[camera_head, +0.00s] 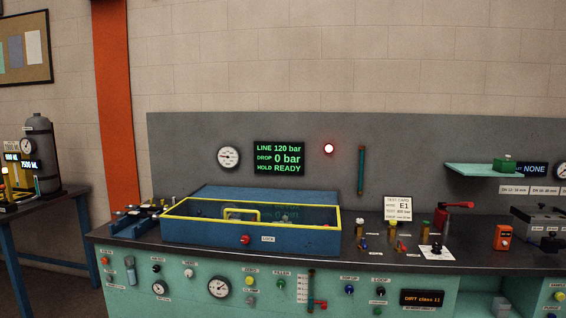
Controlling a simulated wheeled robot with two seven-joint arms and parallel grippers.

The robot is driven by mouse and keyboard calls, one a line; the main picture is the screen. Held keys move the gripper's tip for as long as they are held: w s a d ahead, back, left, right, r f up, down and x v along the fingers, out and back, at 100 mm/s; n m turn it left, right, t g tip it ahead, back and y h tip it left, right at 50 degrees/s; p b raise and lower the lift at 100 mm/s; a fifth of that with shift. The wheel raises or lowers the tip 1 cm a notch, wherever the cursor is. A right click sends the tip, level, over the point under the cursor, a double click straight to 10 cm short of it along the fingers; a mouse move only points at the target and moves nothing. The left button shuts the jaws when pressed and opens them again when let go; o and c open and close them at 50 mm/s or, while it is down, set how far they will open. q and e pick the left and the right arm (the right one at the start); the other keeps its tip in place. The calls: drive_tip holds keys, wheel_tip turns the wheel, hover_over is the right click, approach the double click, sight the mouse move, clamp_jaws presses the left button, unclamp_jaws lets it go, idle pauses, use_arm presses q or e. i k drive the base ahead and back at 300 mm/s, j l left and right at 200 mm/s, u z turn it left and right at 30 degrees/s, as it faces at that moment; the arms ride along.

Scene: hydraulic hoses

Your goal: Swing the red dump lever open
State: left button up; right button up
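A red lever (458,205) sticks out to the right from the top of a red and dark valve post on the bench, right of the test card. Another small red handle (320,303) points right at the foot of a sight tube on the green front panel. The labels by both are too small to read, so I cannot tell which is the dump lever. Neither of my grippers is in view.
A blue test box (250,250) with a yellow-edged clear lid stands on the dark bench (400,262). Small fittings and a test card (397,208) stand right of it. An orange meter (503,237) is further right. The display (279,158) reads LINE 120 bar, DROP 0 bar, HOLD READY.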

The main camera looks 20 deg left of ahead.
sight(403, 249)
drive_tip(key=i+j+u, duration=0.1)
drive_tip(key=i+u, duration=0.25)
drive_tip(key=i, duration=2.45)
